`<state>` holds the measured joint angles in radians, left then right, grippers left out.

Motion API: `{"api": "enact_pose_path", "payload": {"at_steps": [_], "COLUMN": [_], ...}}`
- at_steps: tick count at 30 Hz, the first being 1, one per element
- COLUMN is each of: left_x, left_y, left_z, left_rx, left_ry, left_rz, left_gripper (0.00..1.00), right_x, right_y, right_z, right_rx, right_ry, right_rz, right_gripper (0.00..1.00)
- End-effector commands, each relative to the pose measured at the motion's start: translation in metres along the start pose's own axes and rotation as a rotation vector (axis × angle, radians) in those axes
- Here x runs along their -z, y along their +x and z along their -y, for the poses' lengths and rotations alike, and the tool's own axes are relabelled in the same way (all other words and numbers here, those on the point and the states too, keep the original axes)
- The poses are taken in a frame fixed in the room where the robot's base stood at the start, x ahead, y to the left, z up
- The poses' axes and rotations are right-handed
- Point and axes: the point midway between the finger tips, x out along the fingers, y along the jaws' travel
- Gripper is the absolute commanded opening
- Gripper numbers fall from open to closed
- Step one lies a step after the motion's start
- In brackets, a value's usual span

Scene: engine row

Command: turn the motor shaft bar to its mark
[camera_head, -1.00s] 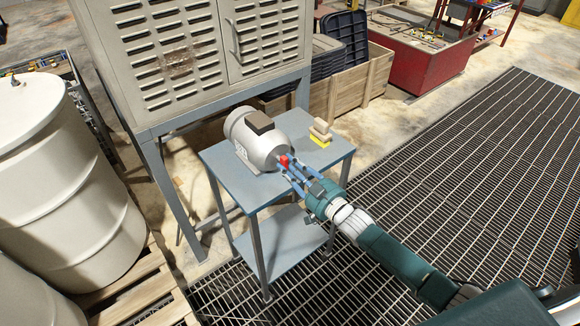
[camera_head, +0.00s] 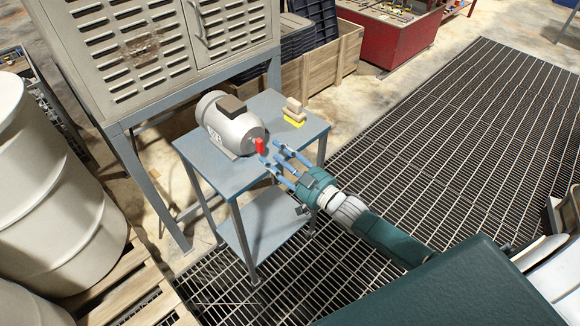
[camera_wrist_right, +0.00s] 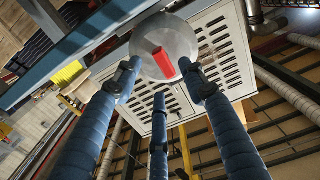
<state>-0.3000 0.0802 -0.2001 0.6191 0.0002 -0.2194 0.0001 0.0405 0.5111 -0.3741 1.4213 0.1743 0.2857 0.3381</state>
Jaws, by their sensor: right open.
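The grey motor (camera_head: 232,124) lies on the blue-grey table (camera_head: 190,150), with its shaft end toward my right arm. The red shaft bar (camera_head: 260,146) sticks out of that end and looks roughly upright in the head view. In the right wrist view the red bar (camera_wrist_right: 163,62) is tilted a little on the round motor face (camera_wrist_right: 180,40). My right gripper (camera_head: 272,153) is open, its blue fingers spread just in front of the bar. The fingers (camera_wrist_right: 160,85) surround the bar's place in the wrist view, apart from it. The mark cannot be made out. My left gripper is not in view.
A yellow and tan block stack (camera_head: 294,112) sits at the table's back right. A louvred cabinet (camera_head: 160,50) stands behind the table. White drums (camera_head: 60,190) on a pallet are at left. Floor grating (camera_head: 450,130) at right is clear.

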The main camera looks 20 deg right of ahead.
Motion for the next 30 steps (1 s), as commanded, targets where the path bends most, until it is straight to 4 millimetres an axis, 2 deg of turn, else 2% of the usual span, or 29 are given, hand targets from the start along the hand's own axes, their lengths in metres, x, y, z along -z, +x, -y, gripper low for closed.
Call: {"api": "enact_pose_path", "payload": {"at_steps": [1,6,12,30], "left_x": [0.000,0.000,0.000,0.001], "left_y": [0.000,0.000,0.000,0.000], "left_z": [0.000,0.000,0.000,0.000], "left_rx": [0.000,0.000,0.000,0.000], "left_ry": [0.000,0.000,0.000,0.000], "left_rz": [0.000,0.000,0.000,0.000], "left_gripper": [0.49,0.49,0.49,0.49], "right_x": [-0.002,-0.001,-0.001,-0.001], "right_y": [-0.013,-0.047,-0.070,-0.074], "right_z": [0.001,0.000,0.000,0.000], "right_rx": [0.001,0.001,0.000,-0.001], "right_ry": [0.001,0.001,0.001,0.001], "right_rz": [0.004,0.003,0.001,0.002], "right_gripper": [0.42,0.42,0.42,0.42]}}
